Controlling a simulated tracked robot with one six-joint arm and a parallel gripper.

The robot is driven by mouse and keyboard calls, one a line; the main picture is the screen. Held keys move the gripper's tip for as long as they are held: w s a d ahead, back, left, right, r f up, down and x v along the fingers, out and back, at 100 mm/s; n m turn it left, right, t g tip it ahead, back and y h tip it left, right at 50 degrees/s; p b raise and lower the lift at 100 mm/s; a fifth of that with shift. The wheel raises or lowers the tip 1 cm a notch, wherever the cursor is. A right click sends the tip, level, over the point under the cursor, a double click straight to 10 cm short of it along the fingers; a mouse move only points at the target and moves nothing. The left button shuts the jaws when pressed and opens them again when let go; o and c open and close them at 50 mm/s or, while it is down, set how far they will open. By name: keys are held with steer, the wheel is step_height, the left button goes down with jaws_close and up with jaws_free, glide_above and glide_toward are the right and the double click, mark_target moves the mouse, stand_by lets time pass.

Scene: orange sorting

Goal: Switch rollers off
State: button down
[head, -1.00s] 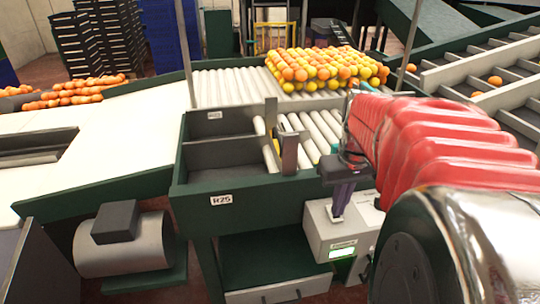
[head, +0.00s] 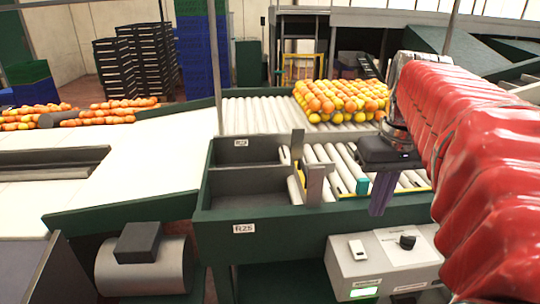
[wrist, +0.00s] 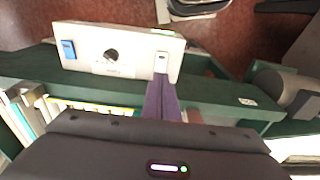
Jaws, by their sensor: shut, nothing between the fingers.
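A light grey control box (head: 375,280) is at the lower right of the head view. Its top has a white switch (head: 357,249) and a black knob (head: 407,242); a green lit display (head: 364,291) is on its front. The wrist view shows the box (wrist: 137,45) with the white switch (wrist: 161,63), the knob (wrist: 111,56) and a blue switch (wrist: 68,49). Labels are unreadable. My gripper (head: 378,208) is shut and empty, its purple fingers above and behind the white switch, apart from it. The white rollers (head: 330,152) lie behind.
Oranges and yellow fruit (head: 340,100) sit on the rear rollers. A green-edged bin (head: 250,185) marked R25 stands left of the box. Upright grey plates (head: 314,183) stand beside the rollers. A motor-like cylinder (head: 145,268) is at lower left.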

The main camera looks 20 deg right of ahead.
steer(key=shift+r, duration=0.6)
steer(key=a+f+n+t, duration=0.1)
steer(key=a+f, duration=0.3)
steer(key=a, duration=0.3)
steer(key=s+a+f+n+t, duration=0.1)
steer(key=a+f, duration=0.3)
steer(key=a, duration=0.4)
steer(key=a+f+n+t, duration=0.1)
steer(key=a+f+t, duration=0.1)
steer(key=a+f, duration=0.2)
steer(key=a, duration=0.3)
steer(key=shift+s+a+t, duration=0.25)
steer(key=shift+a+t, duration=0.05)
steer(key=shift+a, duration=0.05)
steer(key=shift+a, duration=0.15)
